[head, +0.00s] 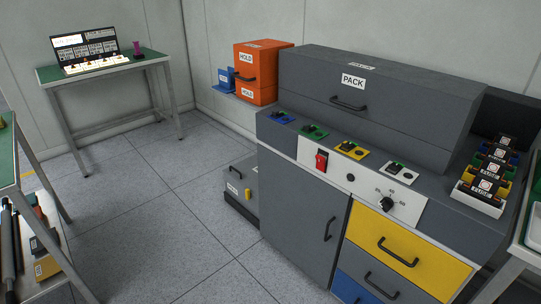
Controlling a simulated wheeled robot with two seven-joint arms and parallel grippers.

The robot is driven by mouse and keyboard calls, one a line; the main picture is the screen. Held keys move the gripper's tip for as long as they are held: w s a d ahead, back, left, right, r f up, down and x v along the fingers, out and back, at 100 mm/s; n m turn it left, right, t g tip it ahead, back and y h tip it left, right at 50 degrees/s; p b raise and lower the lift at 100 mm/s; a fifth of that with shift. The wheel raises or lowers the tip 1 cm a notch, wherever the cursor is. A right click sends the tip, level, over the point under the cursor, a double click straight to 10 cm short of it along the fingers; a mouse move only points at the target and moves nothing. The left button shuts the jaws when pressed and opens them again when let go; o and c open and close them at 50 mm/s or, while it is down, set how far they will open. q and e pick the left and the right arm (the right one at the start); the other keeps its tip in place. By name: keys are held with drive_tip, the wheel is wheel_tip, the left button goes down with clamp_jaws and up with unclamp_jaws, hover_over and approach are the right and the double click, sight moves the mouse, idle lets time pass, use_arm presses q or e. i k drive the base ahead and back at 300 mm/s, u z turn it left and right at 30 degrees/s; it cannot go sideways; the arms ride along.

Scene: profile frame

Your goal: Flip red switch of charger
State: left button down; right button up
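The red switch (321,161) sits upright at the left end of a white control panel (351,197) on the front of a grey cabinet (295,215). I cannot tell which way its rocker is tipped. Right of it on the panel are a small round black button (351,178) and a black dial knob (388,204) with printed numbers. On the cabinet top above the panel lie blue, green and yellow slots (351,150). Neither of my grippers shows in the head view.
A grey PACK box (378,90) stands on the cabinet's back, with an orange HOLD box (257,75) to its left. Labelled packs (483,187) stand at the right. A yellow drawer (405,250) is closed below. Tables stand at left; the floor (170,210) between is clear.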

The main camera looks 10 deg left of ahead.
sight(320, 161)
drive_tip(key=i, duration=1.1)
drive_tip(key=z, duration=0.7)
